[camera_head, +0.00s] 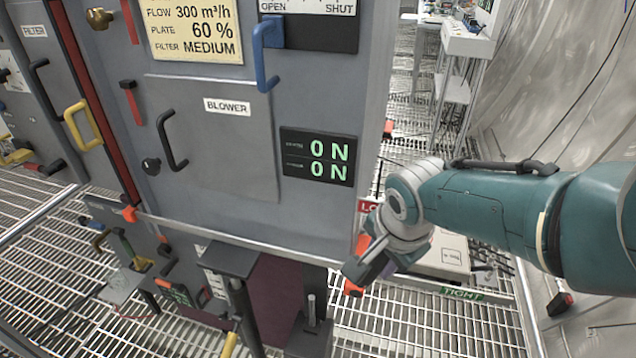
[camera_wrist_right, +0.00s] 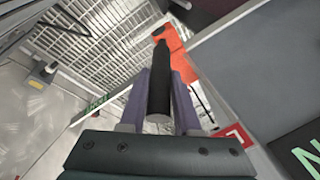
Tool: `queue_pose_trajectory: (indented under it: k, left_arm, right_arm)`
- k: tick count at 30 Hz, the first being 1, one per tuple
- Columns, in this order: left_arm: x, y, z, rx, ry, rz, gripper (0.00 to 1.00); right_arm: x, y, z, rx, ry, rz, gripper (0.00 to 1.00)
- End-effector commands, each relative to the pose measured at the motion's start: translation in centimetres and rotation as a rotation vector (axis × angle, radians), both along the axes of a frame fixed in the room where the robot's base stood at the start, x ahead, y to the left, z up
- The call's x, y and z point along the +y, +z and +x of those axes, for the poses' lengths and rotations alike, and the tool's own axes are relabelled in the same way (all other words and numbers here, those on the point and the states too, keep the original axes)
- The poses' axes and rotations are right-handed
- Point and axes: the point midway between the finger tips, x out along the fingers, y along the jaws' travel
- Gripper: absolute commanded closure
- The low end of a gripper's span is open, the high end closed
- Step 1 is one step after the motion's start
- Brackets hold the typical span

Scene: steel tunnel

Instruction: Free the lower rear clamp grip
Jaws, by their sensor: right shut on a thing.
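The lower rear clamp is an orange body with a black cylindrical grip, at the lower right edge of the grey cabinet (camera_head: 230,215) in the head view. My right gripper (camera_head: 366,268) reaches it from the right and mostly hides it there. In the right wrist view, the black clamp grip (camera_wrist_right: 160,93) lies between the two purple fingers of my right gripper (camera_wrist_right: 160,75), which is shut on it. The orange clamp body (camera_wrist_right: 178,57) shows beyond the fingertips, close to the cabinet's edge. My left gripper is in no view.
Another orange clamp end (camera_head: 388,129) shows higher on the cabinet's right side, and one (camera_head: 130,214) at its lower left. A green "TIGHT" strip (camera_head: 462,293) lies at floor level. The blower door (camera_head: 225,150) has a black handle. Open grating (camera_head: 420,325) lies below my arm.

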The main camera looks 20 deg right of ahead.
Motion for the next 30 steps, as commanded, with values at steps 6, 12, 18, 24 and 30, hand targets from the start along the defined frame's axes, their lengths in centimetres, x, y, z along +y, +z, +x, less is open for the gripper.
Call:
queue_pose_trajectory:
  k: [6, 12, 18, 24, 30]
  left_arm:
    - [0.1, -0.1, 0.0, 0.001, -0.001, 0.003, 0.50]
    - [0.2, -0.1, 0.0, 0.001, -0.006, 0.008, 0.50]
    - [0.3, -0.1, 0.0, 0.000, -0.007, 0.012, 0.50]
    - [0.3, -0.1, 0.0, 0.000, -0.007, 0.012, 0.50]
    - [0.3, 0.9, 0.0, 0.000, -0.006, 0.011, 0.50]
  right_arm:
    - [0.0, -0.2, -0.1, 0.003, 0.003, -0.005, 1.00]
    - [0.0, -0.2, -0.1, 0.003, 0.004, -0.006, 0.66]
    - [0.0, -0.1, -0.1, 0.003, 0.003, -0.004, 0.43]
    - [0.0, -0.1, -0.1, 0.003, 0.002, -0.004, 0.39]
    - [0.0, 0.8, -0.2, 0.003, 0.002, -0.004, 0.39]
